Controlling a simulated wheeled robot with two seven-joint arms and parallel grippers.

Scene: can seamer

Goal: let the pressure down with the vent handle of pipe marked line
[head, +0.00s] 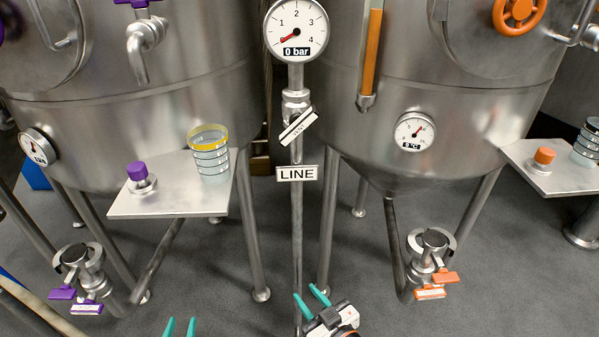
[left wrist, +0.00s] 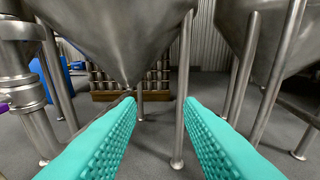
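The pipe marked LINE (head: 297,225) stands between two steel tanks, its white label (head: 296,174) facing me. Its vent handle (head: 297,127), a white lettered tag on a small valve, sits tilted above the label. The round gauge (head: 296,30) on top reads 0 bar, with the red needle low at the left. My left gripper (head: 180,328) shows only its teal fingertips at the bottom edge; in the left wrist view its fingers (left wrist: 160,125) are apart and empty. My right gripper (head: 311,295) is low beside the pipe, below the handle, with its fingertips apart and nothing visible between them.
The left tank (head: 130,100) and right tank (head: 450,60) flank the pipe. A shelf (head: 165,203) with a purple-topped fitting and a stack of yellow-rimmed rings juts out at left. Purple-handled (head: 80,265) and orange-handled (head: 432,250) valves stand low. Grey floor is open between the tank legs.

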